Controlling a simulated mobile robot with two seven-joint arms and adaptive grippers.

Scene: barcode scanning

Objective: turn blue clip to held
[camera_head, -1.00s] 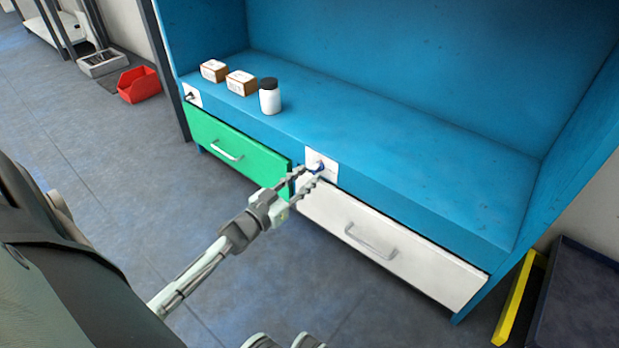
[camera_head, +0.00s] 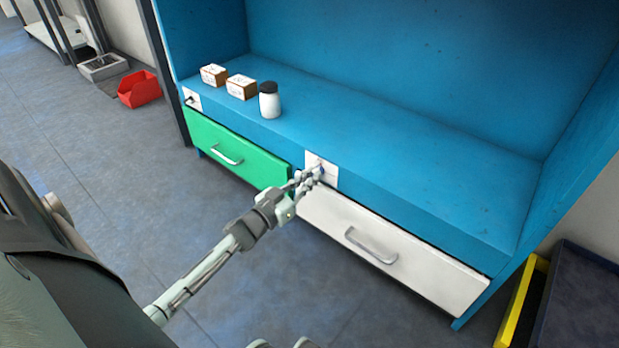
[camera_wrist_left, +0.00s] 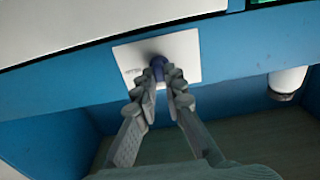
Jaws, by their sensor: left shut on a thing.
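The blue clip (camera_wrist_left: 158,66) stands out from a white square plate (camera_wrist_left: 186,48) on the front edge of the blue bench. My left gripper (camera_wrist_left: 167,82) is shut on the clip, with a fingertip on either side of it in the left wrist view. In the head view, my left gripper (camera_head: 314,176) reaches the plate (camera_head: 329,172) between the two drawers. Its fingers cover most of the clip there. Lettering on the plate is too small to read.
A green drawer (camera_head: 238,153) is left of the plate and a white drawer (camera_head: 400,258) below right. Two small boxes (camera_head: 241,86) and a dark-capped white bottle (camera_head: 270,103) stand on the bench. A second plate (camera_head: 192,99) with a dark clip is far left.

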